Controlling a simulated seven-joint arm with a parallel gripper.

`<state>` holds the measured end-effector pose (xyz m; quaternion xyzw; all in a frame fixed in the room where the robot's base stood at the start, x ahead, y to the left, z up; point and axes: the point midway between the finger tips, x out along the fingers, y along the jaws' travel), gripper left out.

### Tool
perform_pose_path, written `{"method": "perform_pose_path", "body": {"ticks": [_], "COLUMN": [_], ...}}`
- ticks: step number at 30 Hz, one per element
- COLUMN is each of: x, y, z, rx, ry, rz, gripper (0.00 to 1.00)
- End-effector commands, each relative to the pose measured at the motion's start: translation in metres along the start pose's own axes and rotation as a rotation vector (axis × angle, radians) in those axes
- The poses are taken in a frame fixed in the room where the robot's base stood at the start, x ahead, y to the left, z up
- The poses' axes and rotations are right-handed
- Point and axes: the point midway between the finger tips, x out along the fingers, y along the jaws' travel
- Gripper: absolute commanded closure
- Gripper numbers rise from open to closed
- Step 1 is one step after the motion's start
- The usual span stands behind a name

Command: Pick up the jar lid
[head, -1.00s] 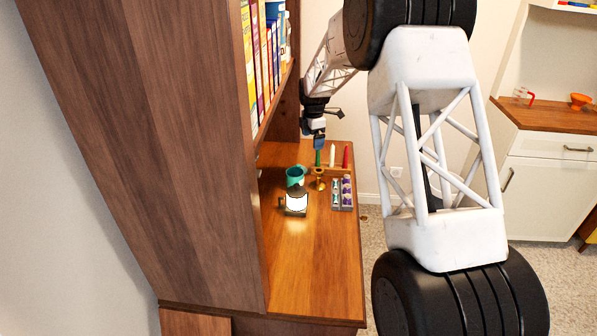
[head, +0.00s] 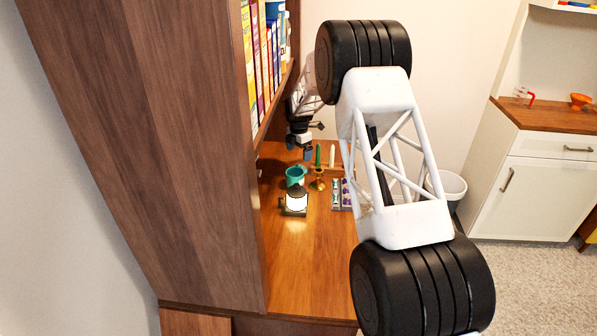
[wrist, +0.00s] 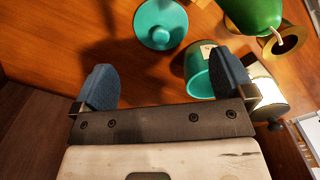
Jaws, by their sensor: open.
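The teal jar lid (wrist: 160,22) lies on the wooden surface at the top of the wrist view, its round knob facing me. My gripper (wrist: 163,66) is open and empty, and the lid shows beyond the gap between its blue fingers, apart from them. The teal jar (wrist: 199,72) is close to the right finger, with a small label on its side. In the head view my gripper (head: 301,150) hangs over the back of the counter, behind the teal jar (head: 295,175). I cannot make out the lid in the head view.
A green candle (wrist: 254,12) in a brass holder (wrist: 288,40) and a lit lantern (wrist: 262,88) stand right of the jar. The hutch's side panel (head: 170,120) and a shelf of cereal boxes (head: 255,65) bound the left. The counter's front (head: 310,260) is clear.

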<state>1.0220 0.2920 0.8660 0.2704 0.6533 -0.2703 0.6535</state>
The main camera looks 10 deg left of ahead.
Motion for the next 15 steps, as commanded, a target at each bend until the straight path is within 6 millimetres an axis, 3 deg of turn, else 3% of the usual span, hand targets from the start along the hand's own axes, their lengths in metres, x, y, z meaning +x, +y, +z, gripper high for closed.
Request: {"method": "perform_pose_path", "body": {"ticks": [15], "x": [0.026], "y": [0.000], "z": [0.000], "rx": [0.001], "ry": [0.000], "rz": [0.000], "gripper": [0.00]}}
